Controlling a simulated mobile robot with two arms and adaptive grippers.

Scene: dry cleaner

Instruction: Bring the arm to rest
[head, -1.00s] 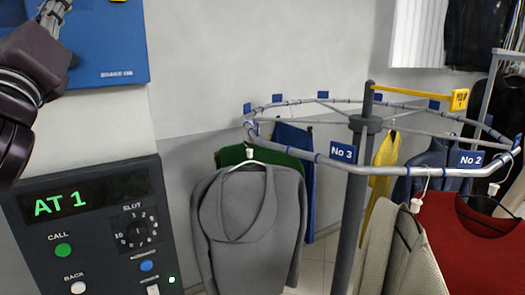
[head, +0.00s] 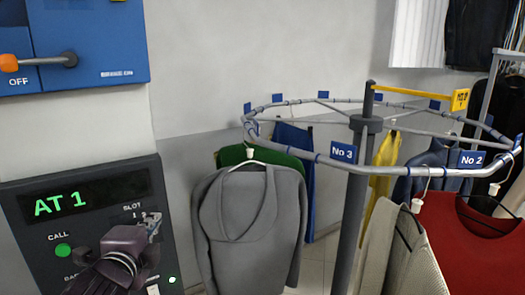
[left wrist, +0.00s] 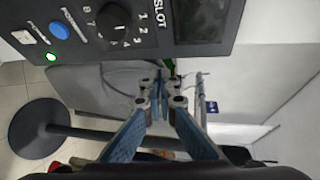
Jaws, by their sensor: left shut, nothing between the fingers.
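My left gripper (head: 150,222) is in front of the lower part of the dark control panel (head: 100,180) in the head view, its fingers pointing up and away. It is shut and empty. In the left wrist view the two fingers (left wrist: 160,85) come together beside the panel (left wrist: 200,45), with the slot dial (left wrist: 113,20) close by. In the head view the gripper covers that dial. Whether it touches the panel I cannot tell. The display (head: 62,203) reads "AT 1". My right gripper is not in view.
A blue switch box (head: 95,40) with an orange-tipped lever (head: 10,63) at OFF is above the panel. A round garment rail (head: 300,158) stands to the right, with a grey hoodie (head: 250,220) and a red top (head: 465,245). The wall between is clear.

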